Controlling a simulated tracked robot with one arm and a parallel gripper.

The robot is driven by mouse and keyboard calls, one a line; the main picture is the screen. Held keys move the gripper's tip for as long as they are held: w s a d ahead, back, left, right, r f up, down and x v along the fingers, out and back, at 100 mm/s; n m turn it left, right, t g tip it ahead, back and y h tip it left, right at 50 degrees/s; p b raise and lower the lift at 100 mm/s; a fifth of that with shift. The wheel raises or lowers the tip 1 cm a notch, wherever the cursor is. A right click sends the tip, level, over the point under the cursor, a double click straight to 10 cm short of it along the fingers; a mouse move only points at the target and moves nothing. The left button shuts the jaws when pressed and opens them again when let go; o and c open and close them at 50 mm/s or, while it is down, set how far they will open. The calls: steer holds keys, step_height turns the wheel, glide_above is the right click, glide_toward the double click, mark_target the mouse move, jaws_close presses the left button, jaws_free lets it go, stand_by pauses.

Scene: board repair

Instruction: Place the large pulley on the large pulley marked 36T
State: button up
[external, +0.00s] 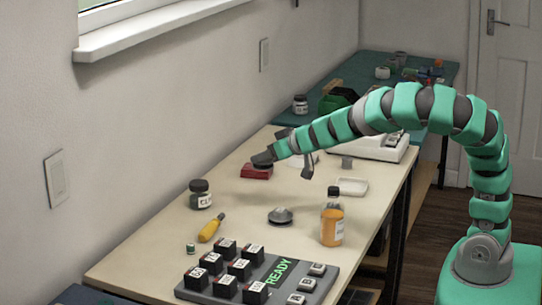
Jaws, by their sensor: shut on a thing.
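My gripper (274,152) reaches to the left over the back half of the wooden table. It is shut on a dark round disc (262,159), which looks like a pulley. The disc is just above or on a red block (256,172); I cannot tell whether they touch. A grey round pulley-like piece (280,215) with a raised centre lies flat on the table, nearer the camera and apart from my gripper. No 36T mark is readable on either round piece.
A dark jar (201,194), a yellow-handled tool (212,228) and an orange bottle (332,221) stand or lie around the grey piece. A board with black blocks (270,292) is in front. A white dish (352,187) is right. The table between them is clear.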

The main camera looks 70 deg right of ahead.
steer(key=s+d+f+n+y+b, duration=0.1)
steer(key=s+d+f+n+y, duration=0.1)
steer(key=s+d+n+y, duration=0.35)
steer(key=s+d+f+n+y, duration=0.2)
steer(key=s+f, duration=0.1)
steer(key=s, duration=0.6)
steer(key=s+a+r+n+g+y, duration=0.1)
steer(key=s+a+n+g+y, duration=0.15)
steer(key=s, duration=0.75)
steer(key=s+a+r+n+g+y, duration=0.1)
steer(key=s+a+n+g+y, duration=0.2)
steer(key=s, duration=0.6)
steer(key=shift+t+h, duration=0.3)
steer(key=shift+t, duration=0.35)
steer(key=w, duration=0.5)
steer(key=w+d+f, duration=0.1)
steer(key=w, duration=0.4)
steer(key=w+d+f+b, duration=0.1)
steer(key=w, duration=0.4)
steer(key=shift+f, duration=0.2)
steer(key=shift+a+f+b, duration=0.1)
steer(key=shift+f+b, duration=1.05)
steer(key=shift+f, duration=0.6)
